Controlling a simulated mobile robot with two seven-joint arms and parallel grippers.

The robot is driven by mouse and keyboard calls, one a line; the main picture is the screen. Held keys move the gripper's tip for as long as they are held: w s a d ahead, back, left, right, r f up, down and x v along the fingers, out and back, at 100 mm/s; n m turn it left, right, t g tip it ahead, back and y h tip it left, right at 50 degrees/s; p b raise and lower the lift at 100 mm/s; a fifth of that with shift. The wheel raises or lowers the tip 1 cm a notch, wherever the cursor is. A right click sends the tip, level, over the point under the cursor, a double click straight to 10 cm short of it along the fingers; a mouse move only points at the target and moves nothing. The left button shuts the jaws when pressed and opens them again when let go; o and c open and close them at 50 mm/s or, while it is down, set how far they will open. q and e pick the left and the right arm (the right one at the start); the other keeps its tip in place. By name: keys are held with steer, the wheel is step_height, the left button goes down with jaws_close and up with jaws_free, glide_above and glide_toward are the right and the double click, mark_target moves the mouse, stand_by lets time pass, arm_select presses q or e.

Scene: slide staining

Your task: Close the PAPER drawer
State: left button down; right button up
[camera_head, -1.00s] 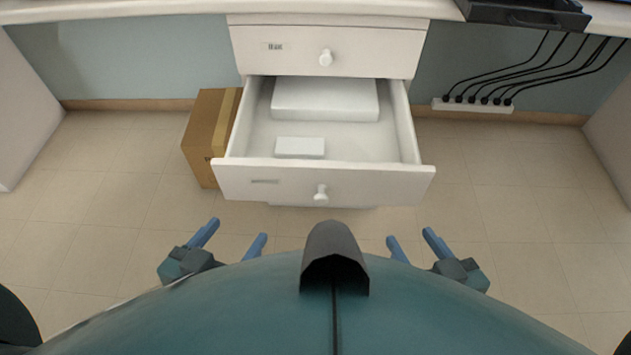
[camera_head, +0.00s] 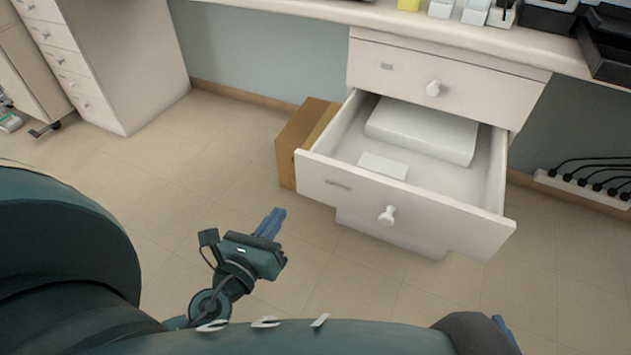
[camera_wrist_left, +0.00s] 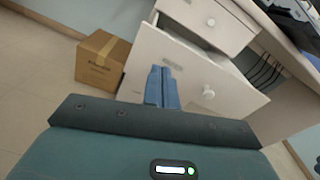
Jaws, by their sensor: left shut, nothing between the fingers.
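The PAPER drawer (camera_head: 350,188) is the lower drawer of the white desk unit and stands pulled out. A white block (camera_head: 422,130) and a smaller white box (camera_head: 383,166) lie inside it. Its round white knob (camera_head: 387,215) is on the front panel. My left gripper (camera_head: 271,222) is shut and empty, to the left of and in front of the drawer, apart from it. In the left wrist view, the shut blue fingers (camera_wrist_left: 162,87) point toward the drawer front (camera_wrist_left: 185,75), with the knob (camera_wrist_left: 208,92) to their right. Only a blue fingertip of my right gripper (camera_head: 503,330) shows at the bottom right.
A closed drawer (camera_head: 440,75) sits above the open one. A cardboard box (camera_head: 303,138) stands on the floor left of the drawer. A power strip with cables (camera_head: 585,187) is on the right. The floor in front is clear.

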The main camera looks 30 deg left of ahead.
arm_select(q)
steer(key=m, duration=0.3)
steer(key=p, duration=0.2)
glide_toward(316, 161)
steer(key=shift+t, duration=0.3)
steer(key=w, duration=0.6)
steer(key=shift+a+f, duration=0.15)
steer(key=shift+f, duration=0.1)
steer(key=shift+w, duration=0.4)
arm_select(e)
steer(key=shift+s+d+r+m, duration=0.2)
steer(key=shift+d+r, duration=0.1)
steer(key=shift+r, duration=0.3)
steer(key=shift+s+d+r+m, duration=0.1)
steer(key=shift+d+r+m, duration=0.15)
steer(key=shift+r, duration=0.35)
arm_select(q)
steer(key=shift+w, duration=0.1)
